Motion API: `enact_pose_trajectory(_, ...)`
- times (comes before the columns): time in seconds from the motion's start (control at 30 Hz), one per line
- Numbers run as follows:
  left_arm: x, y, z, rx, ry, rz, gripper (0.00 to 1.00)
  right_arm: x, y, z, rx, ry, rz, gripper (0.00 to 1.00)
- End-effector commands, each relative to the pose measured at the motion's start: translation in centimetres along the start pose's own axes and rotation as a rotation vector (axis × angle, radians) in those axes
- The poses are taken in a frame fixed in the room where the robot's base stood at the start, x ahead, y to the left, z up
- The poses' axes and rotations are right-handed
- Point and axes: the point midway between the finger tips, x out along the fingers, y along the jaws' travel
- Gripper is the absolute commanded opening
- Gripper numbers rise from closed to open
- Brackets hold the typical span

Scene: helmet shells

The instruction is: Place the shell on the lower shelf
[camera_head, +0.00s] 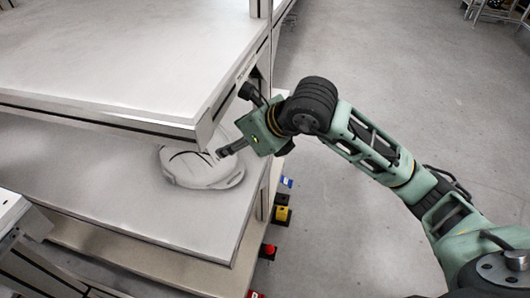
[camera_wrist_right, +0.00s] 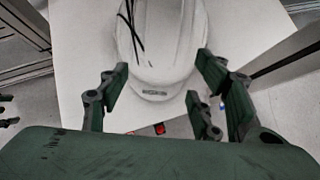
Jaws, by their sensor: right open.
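The white helmet shell (camera_head: 205,172) rests on the lower shelf (camera_head: 95,185), near its right end and partly under the upper shelf's edge. Its upper part is hidden by that edge. In the right wrist view the shell (camera_wrist_right: 165,45) lies just ahead of the fingers, with dark strap-like lines on it. My right gripper (camera_head: 226,151) reaches in from the right at the shell's upper right side. I cannot tell whether any finger touches the shell. My left gripper is not in view.
The upper shelf (camera_head: 120,55) hangs over the lower one, its edge close to my right gripper. A rack post (camera_head: 265,190) stands right beside the gripper. Small yellow (camera_head: 282,214) and red (camera_head: 268,250) items sit below the shelf end. The floor at right is open.

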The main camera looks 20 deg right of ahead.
Motion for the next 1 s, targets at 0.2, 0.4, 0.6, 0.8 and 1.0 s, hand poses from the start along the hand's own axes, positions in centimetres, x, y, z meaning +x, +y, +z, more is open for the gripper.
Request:
enact_pose_trajectory(0.2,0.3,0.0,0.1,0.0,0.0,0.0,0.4,-3.6,-0.2,-3.9,0.0,0.001,-0.004,0.59)
enact_pose_trajectory(0.4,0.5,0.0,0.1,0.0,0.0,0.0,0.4,-5.6,-0.2,-5.7,0.0,-0.001,-0.002,0.59)
enact_pose_trajectory(0.6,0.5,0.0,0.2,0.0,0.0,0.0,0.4,-6.2,-0.2,-6.1,0.0,-0.004,-0.001,0.59)
enact_pose_trajectory(0.8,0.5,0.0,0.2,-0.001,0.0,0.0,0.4,-6.2,-0.1,-6.1,0.0,-0.004,0.0,0.59)
enact_pose_trajectory(1.0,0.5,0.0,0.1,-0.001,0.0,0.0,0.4,-6.2,-0.2,-6.1,0.0,-0.003,0.0,0.59)
